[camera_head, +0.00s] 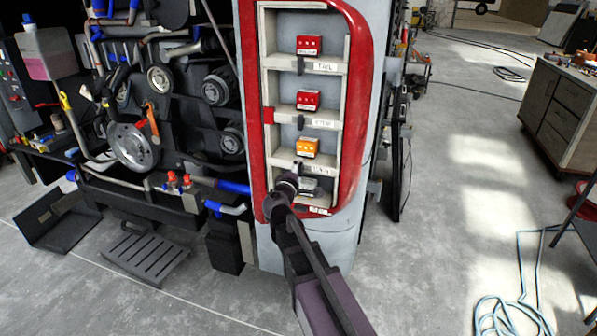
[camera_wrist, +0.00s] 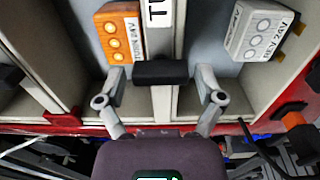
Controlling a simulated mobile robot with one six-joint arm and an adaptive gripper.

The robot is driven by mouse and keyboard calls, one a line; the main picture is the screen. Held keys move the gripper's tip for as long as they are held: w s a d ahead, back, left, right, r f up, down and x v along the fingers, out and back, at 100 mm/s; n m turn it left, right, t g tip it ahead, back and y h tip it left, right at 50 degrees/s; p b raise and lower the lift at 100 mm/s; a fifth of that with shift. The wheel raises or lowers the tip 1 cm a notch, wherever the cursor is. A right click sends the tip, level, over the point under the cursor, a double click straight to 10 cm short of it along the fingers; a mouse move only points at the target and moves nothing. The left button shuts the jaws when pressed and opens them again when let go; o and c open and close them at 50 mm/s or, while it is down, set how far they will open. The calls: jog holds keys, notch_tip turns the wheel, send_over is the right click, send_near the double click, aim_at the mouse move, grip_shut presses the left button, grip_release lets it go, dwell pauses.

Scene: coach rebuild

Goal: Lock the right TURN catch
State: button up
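The TURN shelf strip (camera_head: 318,171) crosses the red-framed panel below an orange lamp unit (camera_head: 306,147). In the wrist view the orange unit (camera_wrist: 119,36) is at left and the strip runs upright with part of its TURN label (camera_wrist: 160,12). A black catch (camera_wrist: 160,72) lies across this strip. My gripper (camera_wrist: 161,80) is open, one finger beyond each end of the catch, with small gaps showing. In the head view my gripper (camera_head: 289,187) is at the panel's lower left and hides part of the strip. I cannot tell its depth from the catch.
Red lamp units (camera_head: 309,45) sit on the higher shelves, with similar black catches (camera_head: 300,65) on their strips. A grey-white unit (camera_wrist: 257,32) is in the lowest bay. The engine bay (camera_head: 150,110) is left of the panel. Floor at right is partly clear, with a hose (camera_head: 510,318).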

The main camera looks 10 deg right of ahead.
jog(key=shift+s, duration=0.2)
dwell(0.3)
jog(key=v, duration=1.2)
jog(key=shift+w, duration=0.1)
jog(key=s+d+f+m+g+y+p, duration=0.1)
jog(key=s+d+f+m+g+p, duration=0.55)
jog(key=d+m+g, duration=0.3)
jog(key=s+a+f+m+g+y+p, duration=0.1)
jog(key=s+a+m+g+y+p, duration=0.1)
jog(key=s+a+g+y+p, duration=0.2)
jog(key=s+g+y, duration=0.2)
jog(key=s+y, duration=0.2)
jog(key=s, duration=0.2)
jog(key=shift+f+m, duration=0.2)
jog(key=shift+m, duration=0.15)
